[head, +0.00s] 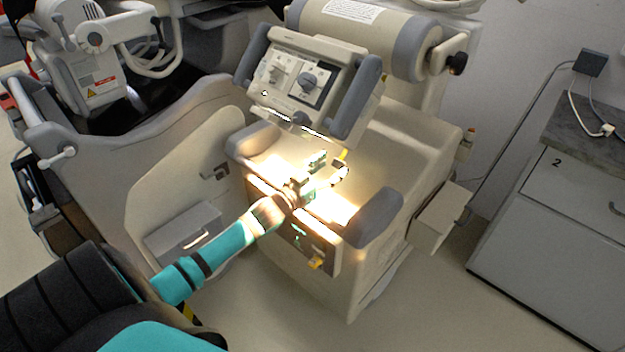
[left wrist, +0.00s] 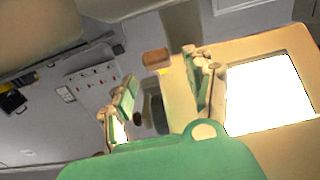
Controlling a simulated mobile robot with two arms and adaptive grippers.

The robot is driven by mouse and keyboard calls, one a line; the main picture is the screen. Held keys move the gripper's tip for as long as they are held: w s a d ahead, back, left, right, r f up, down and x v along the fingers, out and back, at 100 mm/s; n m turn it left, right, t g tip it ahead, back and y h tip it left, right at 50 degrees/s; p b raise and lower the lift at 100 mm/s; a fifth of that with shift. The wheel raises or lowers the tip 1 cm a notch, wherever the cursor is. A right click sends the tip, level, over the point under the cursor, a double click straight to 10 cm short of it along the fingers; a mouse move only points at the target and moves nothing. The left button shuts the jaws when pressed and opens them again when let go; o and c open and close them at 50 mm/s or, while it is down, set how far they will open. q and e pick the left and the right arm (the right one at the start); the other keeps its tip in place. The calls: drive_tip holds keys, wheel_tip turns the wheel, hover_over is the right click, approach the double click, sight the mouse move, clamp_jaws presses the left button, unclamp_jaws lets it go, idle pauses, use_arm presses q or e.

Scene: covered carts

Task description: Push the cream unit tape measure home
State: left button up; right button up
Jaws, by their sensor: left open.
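The cream unit (head: 420,150) stands in the middle of the head view, with a tilted control panel on top. My left gripper (head: 328,168) is over its brightly lit front ledge, fingers apart and empty. A small yellow strip (head: 342,155), perhaps the tape measure, shows just behind the fingertips. In the left wrist view, my open left gripper (left wrist: 160,100) points toward a small brown block with a yellow underside (left wrist: 156,60), beyond the fingertips and apart from them. I cannot tell for sure that it is the tape measure. My right gripper is not in view.
The control panel (head: 305,82) overhangs the ledge close above my gripper. A grey bumper (head: 374,218) is to its right. A yellow part (head: 316,263) sits low on the unit's front.

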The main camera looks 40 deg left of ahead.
use_arm(q)
drive_tip(key=s, duration=0.8)
drive_tip(key=shift+s+a, duration=0.15)
drive_tip(key=shift+a, duration=0.15)
